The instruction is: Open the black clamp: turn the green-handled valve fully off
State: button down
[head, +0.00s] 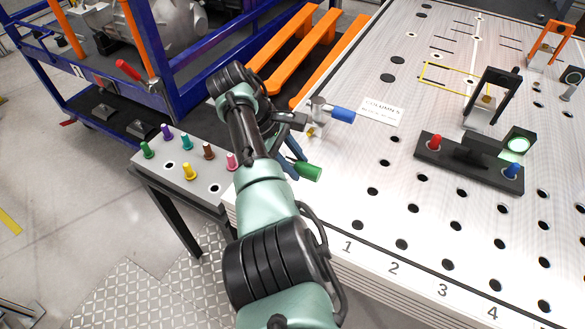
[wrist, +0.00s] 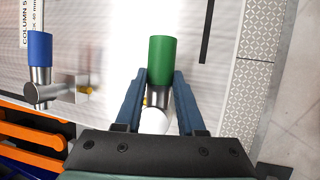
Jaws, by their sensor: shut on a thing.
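The green-handled valve (head: 307,171) is by the near-left edge of the white perforated table. In the wrist view its green handle (wrist: 161,60) points away from me, with a metal stem below it. My gripper (head: 289,166) has its two blue fingers on either side of the handle's lower end and stem, shut on the valve. In the wrist view my gripper (wrist: 160,82) hides part of the valve's body. A black clamp-like upright frame (head: 492,92) stands further back on the table at right; whether it is open is unclear.
A blue-handled valve (head: 342,114) is close beside my gripper. A black block (head: 470,165) with red and blue knobs and a lit green lamp stands at right. An orange frame (head: 550,42) is at far right. A side shelf (head: 185,172) holds several coloured pegs.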

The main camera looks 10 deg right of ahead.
jog(key=shift+r+m+b, duration=0.1)
jog(key=shift+m+b, duration=0.2)
jog(key=shift+m, duration=0.1)
jog(key=c, duration=0.5)
grip_release()
jog(key=b+v, duration=0.2)
jog(key=v, duration=1.1)
jog(key=shift+b, duration=0.4)
jog(key=shift+w, duration=0.1)
